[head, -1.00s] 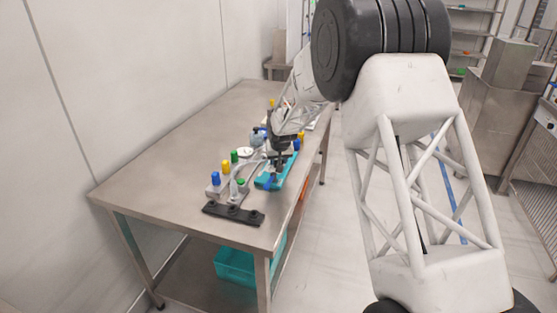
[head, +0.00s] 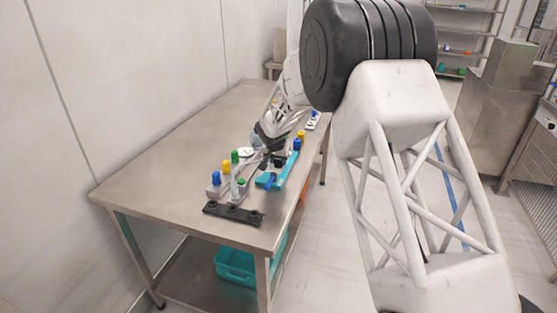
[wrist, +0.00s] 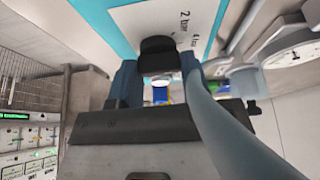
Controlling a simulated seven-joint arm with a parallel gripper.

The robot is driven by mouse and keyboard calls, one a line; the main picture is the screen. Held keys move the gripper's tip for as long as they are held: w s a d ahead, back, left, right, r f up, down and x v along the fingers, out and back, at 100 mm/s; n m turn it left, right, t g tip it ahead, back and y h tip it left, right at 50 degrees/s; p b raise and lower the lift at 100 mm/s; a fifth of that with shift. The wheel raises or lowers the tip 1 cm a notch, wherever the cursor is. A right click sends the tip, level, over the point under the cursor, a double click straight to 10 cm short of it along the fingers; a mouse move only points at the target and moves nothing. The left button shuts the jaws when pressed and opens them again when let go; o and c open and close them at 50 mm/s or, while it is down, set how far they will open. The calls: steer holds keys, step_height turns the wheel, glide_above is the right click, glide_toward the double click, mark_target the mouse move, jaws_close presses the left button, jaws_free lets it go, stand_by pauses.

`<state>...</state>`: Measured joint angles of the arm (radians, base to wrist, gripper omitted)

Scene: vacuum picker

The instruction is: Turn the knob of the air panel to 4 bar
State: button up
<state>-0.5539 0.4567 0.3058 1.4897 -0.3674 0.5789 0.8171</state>
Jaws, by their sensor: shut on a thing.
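The air panel is a teal piece with a white label (wrist: 185,22) in the wrist view, printed "2 bar" and "4 bar". Its black knob (wrist: 158,46) sits between the two fingers of my gripper (wrist: 158,72), which is shut on it. I cannot read a pointer mark on the knob. In the head view, the teal panel (head: 289,172) lies on the table, and my gripper (head: 272,158) is tilted at its left side. The knob is hidden there by the gripper and small parts around it.
A gauge (wrist: 293,55) stands right of my gripper in the wrist view. In the head view, several coloured-capped parts (head: 215,179) and a black bar (head: 232,213) crowd the front of the steel table (head: 165,150). The table's left side is clear.

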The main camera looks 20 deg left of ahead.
stand_by(0.4)
steer(key=o, duration=0.9)
steer(key=v, duration=0.7)
steer(key=shift+s+r, duration=0.2)
steer(key=shift+r, duration=0.15)
